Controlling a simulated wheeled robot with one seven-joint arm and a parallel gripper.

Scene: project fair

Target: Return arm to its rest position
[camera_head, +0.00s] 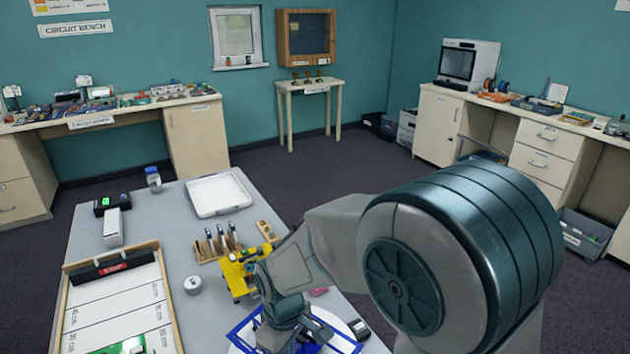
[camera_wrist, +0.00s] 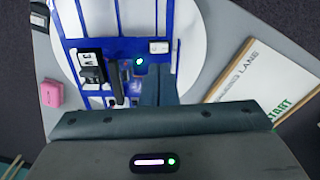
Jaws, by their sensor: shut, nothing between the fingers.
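My arm reaches in from the right of the head view, and its wrist and gripper (camera_head: 277,338) are low over the front of the grey table (camera_head: 190,240). In the wrist view, my gripper (camera_wrist: 158,92) is shut with nothing between its fingers. It is above a blue frame (camera_head: 240,333) on a round white plate (camera_wrist: 203,45). The frame also shows in the wrist view (camera_wrist: 72,20), with a black block (camera_wrist: 90,72) and a small green light on it. My arm hides part of the frame and plate in the head view.
A yellow machine (camera_head: 238,275), a wooden tool rack (camera_head: 208,248) and a pink block (camera_wrist: 51,94) are close to my wrist. A lane board (camera_head: 120,300) lies at the left and a white tray (camera_head: 218,194) at the back. Floor (camera_head: 330,180) is clear behind the table.

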